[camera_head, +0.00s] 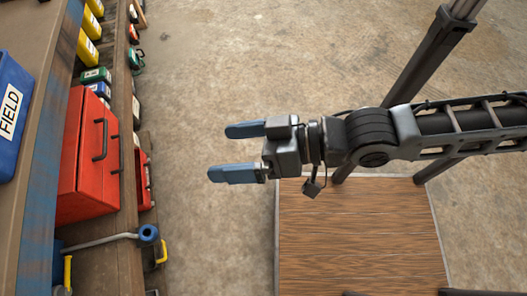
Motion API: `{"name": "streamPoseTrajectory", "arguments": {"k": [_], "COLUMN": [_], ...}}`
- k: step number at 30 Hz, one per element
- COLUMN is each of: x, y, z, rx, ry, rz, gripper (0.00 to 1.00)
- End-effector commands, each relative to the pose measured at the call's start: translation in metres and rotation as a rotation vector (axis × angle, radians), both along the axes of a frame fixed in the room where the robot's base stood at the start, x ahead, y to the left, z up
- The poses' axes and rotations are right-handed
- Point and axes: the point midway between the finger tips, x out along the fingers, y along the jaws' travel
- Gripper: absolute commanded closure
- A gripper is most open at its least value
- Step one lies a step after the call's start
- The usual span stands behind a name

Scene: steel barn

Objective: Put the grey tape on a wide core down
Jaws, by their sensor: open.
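My gripper (233,153) is open, its two blue fingers apart and pointing left over the bare floor. Nothing shows between the fingers. I cannot make out a grey tape on a wide core anywhere in the head view. A brown wood-topped surface (360,235) lies below and to the right of my gripper, and its visible top is bare.
On the left, shelving (110,245) holds a red toolbox (90,155), yellow bottles (88,47) and a blue tool (149,233) that sticks out. A blue bin (10,110) marked FIELD is higher up. Concrete floor (215,80) lies clear between.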

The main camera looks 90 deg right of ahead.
Motion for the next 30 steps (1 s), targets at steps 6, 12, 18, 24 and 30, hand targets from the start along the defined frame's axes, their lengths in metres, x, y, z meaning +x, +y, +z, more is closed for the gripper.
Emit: {"name": "streamPoseTrajectory", "arguments": {"k": [6, 12, 18, 24, 30], "x": [-0.045, -0.052, -0.052, -0.052, -0.052], "y": [0.02, 0.024, 0.024, 0.024, 0.024], "z": [0.017, 0.022, 0.022, 0.021, 0.021], "rx": [-0.312, -0.386, -0.384, -0.382, -0.382], "ry": [0.018, 0.017, 0.016, 0.017, 0.017], "rz": [0.086, 0.108, 0.107, 0.107, 0.107], "gripper": [0.0, 0.0, 0.0, 0.0, 0.0]}}
